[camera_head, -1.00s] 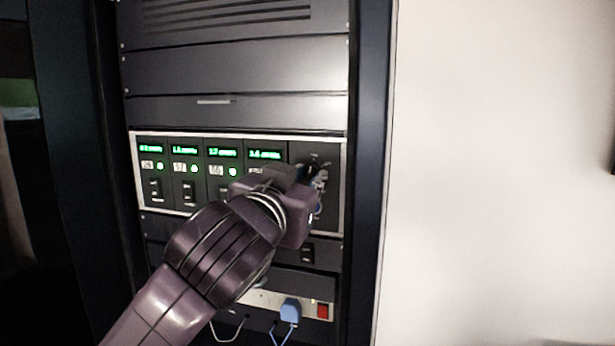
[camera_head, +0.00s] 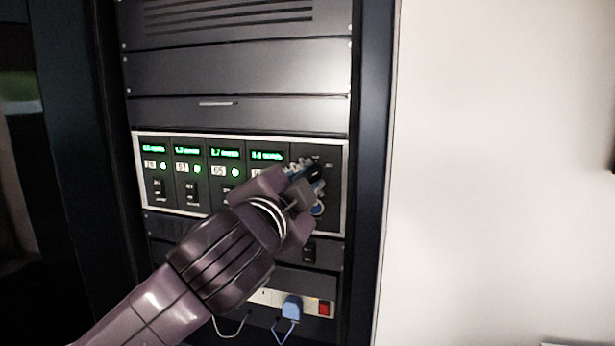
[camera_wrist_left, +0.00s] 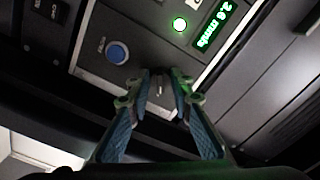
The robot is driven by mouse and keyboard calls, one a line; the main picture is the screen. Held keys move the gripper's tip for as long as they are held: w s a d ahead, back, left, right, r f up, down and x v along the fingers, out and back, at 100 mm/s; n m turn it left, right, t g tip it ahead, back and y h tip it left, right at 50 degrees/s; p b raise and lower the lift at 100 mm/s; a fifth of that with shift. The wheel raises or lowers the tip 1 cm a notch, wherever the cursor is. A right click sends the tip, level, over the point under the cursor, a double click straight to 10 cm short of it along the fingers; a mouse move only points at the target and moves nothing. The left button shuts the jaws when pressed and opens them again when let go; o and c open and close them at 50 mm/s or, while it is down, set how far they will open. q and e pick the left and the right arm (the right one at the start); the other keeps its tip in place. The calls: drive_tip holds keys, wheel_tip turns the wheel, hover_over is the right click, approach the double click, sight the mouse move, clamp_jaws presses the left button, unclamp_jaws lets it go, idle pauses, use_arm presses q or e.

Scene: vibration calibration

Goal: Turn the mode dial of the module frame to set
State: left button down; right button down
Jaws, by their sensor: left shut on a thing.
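The module frame (camera_head: 343,190) is a pale-edged panel in the rack, with several green displays on its left and a dark section at its right end. My left gripper (camera_head: 312,175) reaches that right section and is shut on the mode dial, which the fingers mostly hide. In the left wrist view the two blue-padded fingers of the gripper (camera_wrist_left: 160,82) close around a small knob, the dial (camera_wrist_left: 159,88). The wrist view is rolled, so the panel looks slanted. The dial's pointer and setting cannot be read. My right gripper is not in view.
A blue round button (camera_wrist_left: 117,52) sits beside the dial. Black rocker switches (camera_head: 192,193) line the modules on the left. Below are a power strip with a blue plug (camera_head: 291,307) and a red switch (camera_head: 324,308). A bare wall (camera_head: 500,170) stands right of the rack.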

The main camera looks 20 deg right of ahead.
use_arm(q)
drive_tip(key=shift+m, duration=0.4)
drive_tip(key=c, duration=1.7)
unclamp_jaws()
drive_tip(key=shift+c, duration=0.2)
drive_tip(key=v, duration=1.2)
